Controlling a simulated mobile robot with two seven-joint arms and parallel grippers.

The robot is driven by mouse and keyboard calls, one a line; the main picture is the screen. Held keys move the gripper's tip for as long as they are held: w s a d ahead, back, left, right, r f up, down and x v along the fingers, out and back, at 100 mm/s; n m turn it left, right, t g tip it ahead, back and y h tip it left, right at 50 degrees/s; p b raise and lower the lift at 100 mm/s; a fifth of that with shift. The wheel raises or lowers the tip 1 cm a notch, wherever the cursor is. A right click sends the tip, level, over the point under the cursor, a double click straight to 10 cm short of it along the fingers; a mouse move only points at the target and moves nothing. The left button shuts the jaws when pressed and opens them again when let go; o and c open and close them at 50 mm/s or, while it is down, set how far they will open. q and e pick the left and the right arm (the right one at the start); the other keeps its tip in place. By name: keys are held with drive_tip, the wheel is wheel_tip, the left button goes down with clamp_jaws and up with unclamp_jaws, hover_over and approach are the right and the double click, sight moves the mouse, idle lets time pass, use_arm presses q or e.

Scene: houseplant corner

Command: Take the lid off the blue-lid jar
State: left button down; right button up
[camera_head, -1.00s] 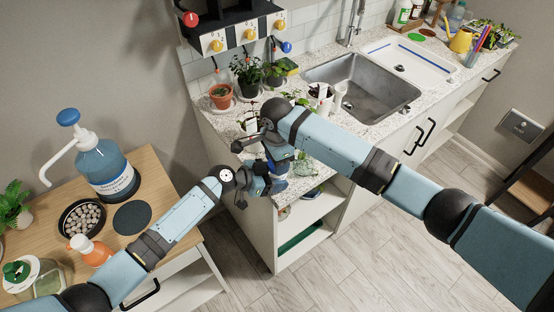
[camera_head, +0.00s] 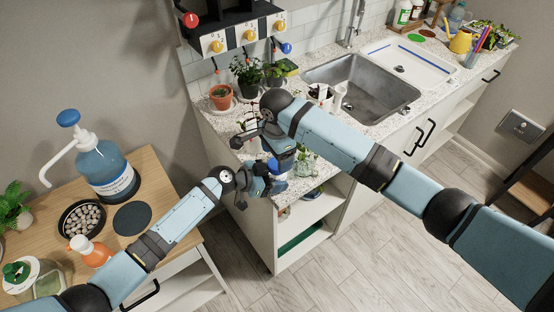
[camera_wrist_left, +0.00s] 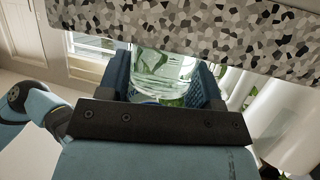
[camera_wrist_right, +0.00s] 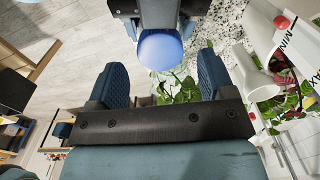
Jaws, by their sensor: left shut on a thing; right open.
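The blue lid (camera_wrist_right: 160,50) shows as a round blue top in the right wrist view, just beyond my open right fingers (camera_wrist_right: 162,68). The right fingers do not appear to touch it. The jar is clear glass (camera_wrist_left: 163,66) and sits between the fingers of my left gripper (camera_wrist_left: 162,76), which is shut on it. In the head view my left gripper (camera_head: 258,181) is at the counter's front corner, with my right gripper (camera_head: 264,143) just above and behind it. The arms hide most of the jar there.
Potted plants (camera_head: 221,97) and white containers (camera_head: 321,95) stand on the speckled counter (camera_head: 376,128) near the sink (camera_head: 366,87). A glass vessel with greenery (camera_head: 306,162) is close to the right of the grippers. The wooden side table (camera_head: 151,184) holds a large pump bottle (camera_head: 104,170).

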sight(277, 174)
wheel_tip(277, 174, up, 2)
drive_tip(key=shift+c, duration=0.3)
wheel_tip(277, 174, up, 3)
drive_tip(key=m, duration=0.3)
drive_tip(key=shift+f, duration=3.9)
drive_tip(key=c, duration=0.9)
drive_tip(key=shift+n, duration=1.6)
drive_tip(key=shift+c, duration=0.2)
drive_tip(key=o, duration=1)
